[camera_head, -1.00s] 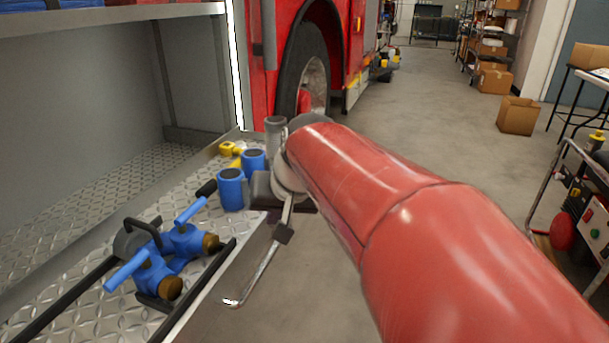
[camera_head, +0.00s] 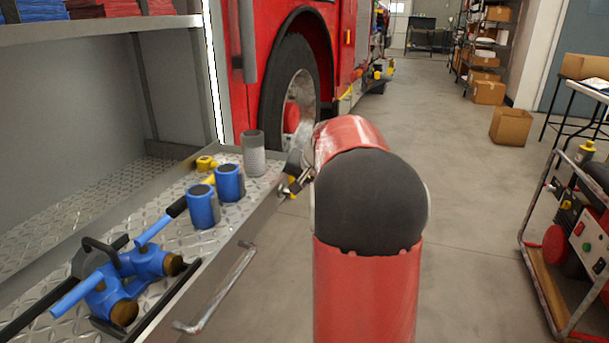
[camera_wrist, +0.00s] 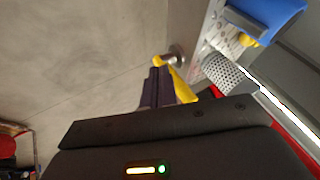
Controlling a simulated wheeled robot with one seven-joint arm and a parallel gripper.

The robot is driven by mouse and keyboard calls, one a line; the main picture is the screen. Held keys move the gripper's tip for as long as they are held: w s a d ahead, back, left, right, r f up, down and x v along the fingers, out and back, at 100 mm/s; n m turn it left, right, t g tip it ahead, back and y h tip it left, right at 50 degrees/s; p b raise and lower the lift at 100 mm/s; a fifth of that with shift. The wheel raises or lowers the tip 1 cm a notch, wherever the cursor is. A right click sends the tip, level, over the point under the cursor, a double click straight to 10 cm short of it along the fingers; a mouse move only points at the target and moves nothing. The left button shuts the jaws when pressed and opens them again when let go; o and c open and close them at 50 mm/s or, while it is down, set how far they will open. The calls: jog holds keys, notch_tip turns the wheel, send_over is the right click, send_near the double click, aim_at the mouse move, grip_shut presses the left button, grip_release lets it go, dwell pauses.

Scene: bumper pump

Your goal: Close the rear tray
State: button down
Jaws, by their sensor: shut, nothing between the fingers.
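The rear tray (camera_head: 228,250) stands pulled out from the truck's compartment at the left of the head view, its diamond-plate floor exposed. A bent metal handle (camera_head: 228,287) is on its front face. My gripper (camera_head: 294,187) is mostly hidden by my red arm, by the far end of the tray's front. In the wrist view my gripper (camera_wrist: 157,84) is shut and empty, its dark fingertips close to a round metal knob (camera_wrist: 177,53) on the tray front. I cannot tell whether they touch. A yellow piece shows just beside the fingers.
The tray carries blue valve fittings (camera_head: 148,262), two blue cylinders (camera_head: 203,207) and a grey ribbed cylinder (camera_head: 253,154). The truck's wheel (camera_head: 298,95) stands behind. A wheeled machine (camera_head: 575,235) is at right. Floor between is clear.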

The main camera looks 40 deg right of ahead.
jog(key=shift+w+a+f+p, duration=0.2)
jog(key=shift+w+a, duration=0.2)
jog(key=shift+w, duration=0.3)
jog(key=shift+w+a+f+p, duration=0.15)
jog(key=shift+w+a, duration=0.25)
jog(key=shift+w, duration=0.25)
jog(key=shift+w+a+f+p, duration=0.1)
jog(key=shift+w+a+f, duration=0.1)
jog(key=shift+w+a, duration=0.35)
jog(key=shift+w+d, duration=0.1)
jog(key=shift+w, duration=0.1)
